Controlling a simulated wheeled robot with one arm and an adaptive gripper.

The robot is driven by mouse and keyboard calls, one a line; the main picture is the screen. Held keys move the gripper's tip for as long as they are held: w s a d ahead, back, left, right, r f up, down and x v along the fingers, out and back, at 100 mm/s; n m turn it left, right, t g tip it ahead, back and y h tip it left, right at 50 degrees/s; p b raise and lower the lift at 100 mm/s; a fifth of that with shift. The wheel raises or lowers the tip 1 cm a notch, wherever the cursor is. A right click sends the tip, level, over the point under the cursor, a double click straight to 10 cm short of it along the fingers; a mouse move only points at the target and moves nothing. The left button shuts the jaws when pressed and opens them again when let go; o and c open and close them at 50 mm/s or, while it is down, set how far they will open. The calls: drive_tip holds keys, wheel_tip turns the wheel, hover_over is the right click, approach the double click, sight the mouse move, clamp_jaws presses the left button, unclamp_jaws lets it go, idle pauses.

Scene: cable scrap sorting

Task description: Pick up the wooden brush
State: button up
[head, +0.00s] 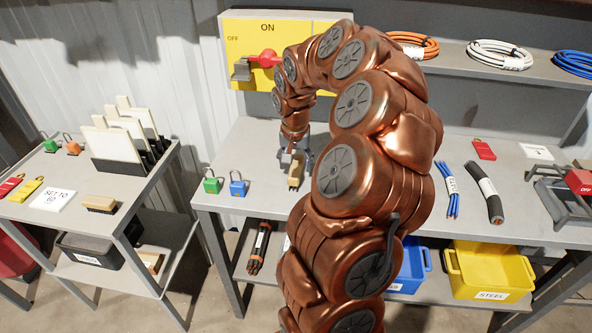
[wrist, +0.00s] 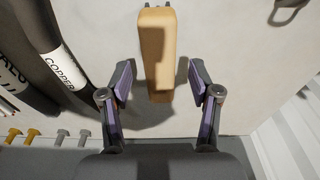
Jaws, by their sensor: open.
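A wooden brush (head: 100,204), a tan block with a darker underside, lies on the top of the left cart. A second tan wooden block (head: 296,172) is on the workbench at my gripper (head: 296,156). In the wrist view this long wooden block (wrist: 156,50) has two dark prongs at its far end. I cannot tell whether it has bristles. My gripper (wrist: 158,80) is open, with a finger on each side of the near part of the block. Gaps show between the fingers and the wood. My arm hides the middle of the workbench in the head view.
Green (head: 212,185) and blue (head: 238,187) padlocks sit left of the gripper on the workbench (head: 222,203). A black cable labelled COPPER (wrist: 55,65) and several small bolts (wrist: 60,137) lie left in the wrist view. A yellow switch panel (head: 330,27) stands behind.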

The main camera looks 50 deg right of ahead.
wheel_tip(320, 180, down, 2)
drive_tip(key=shift+f, duration=0.1)
drive_tip(key=shift+d, duration=0.1)
drive_tip(key=shift+c, duration=0.3)
clamp_jaws()
